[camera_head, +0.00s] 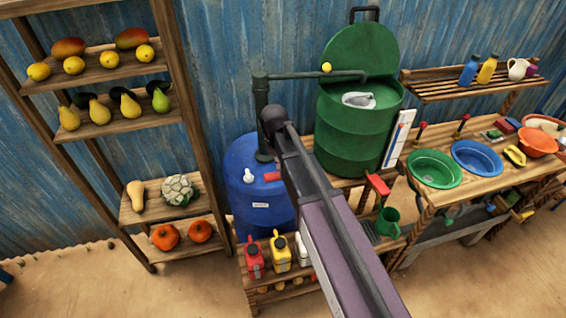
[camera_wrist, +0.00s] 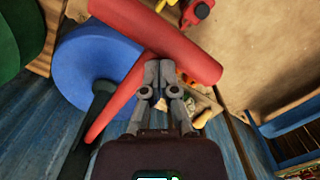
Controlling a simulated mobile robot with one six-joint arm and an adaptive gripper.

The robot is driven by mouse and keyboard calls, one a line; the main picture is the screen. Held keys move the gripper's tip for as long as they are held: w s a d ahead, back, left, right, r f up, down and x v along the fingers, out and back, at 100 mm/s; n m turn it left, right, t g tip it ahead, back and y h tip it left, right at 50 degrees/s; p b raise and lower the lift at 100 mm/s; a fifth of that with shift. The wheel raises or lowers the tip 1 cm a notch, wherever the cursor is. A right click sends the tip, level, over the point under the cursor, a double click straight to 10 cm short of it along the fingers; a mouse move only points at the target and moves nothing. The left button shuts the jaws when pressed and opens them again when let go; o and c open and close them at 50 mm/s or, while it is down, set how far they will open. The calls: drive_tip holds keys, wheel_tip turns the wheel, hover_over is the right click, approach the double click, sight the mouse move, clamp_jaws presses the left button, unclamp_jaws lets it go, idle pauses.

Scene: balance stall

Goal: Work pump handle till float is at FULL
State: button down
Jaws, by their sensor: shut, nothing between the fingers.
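The red pump handle (camera_wrist: 175,38) crosses the wrist view as a thick bar with a thinner red lever (camera_wrist: 115,100) running down from it. My gripper (camera_wrist: 158,66) is shut and empty, its fingertips over or against the thick bar; I cannot tell whether they touch. In the head view my arm hides the gripper and most of the handle; a small red piece (camera_head: 272,176) shows beside it. The dark green pump post (camera_head: 261,105) stands at the blue barrel (camera_head: 243,180). A white gauge board (camera_head: 394,150) stands beside the green tank (camera_head: 345,135); the float's level is too small to read.
A wooden shelf (camera_head: 165,186) with fruit stands at the left. A low rack holds red (camera_head: 254,258) and yellow (camera_head: 280,252) jugs. Green (camera_head: 434,169) and blue (camera_head: 477,157) basins sit on the bench at the right. Sandy floor (camera_head: 90,275) is free at the lower left.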

drive_tip(key=shift+w+a+r+p, duration=0.2)
drive_tip(key=shift+w+a, duration=0.15)
drive_tip(key=shift+a, duration=0.15)
drive_tip(key=shift+w+a+r+p, duration=0.1)
drive_tip(key=shift+w+a+r, duration=0.1)
drive_tip(key=shift+w+a, duration=0.25)
drive_tip(key=shift+s, duration=0.15)
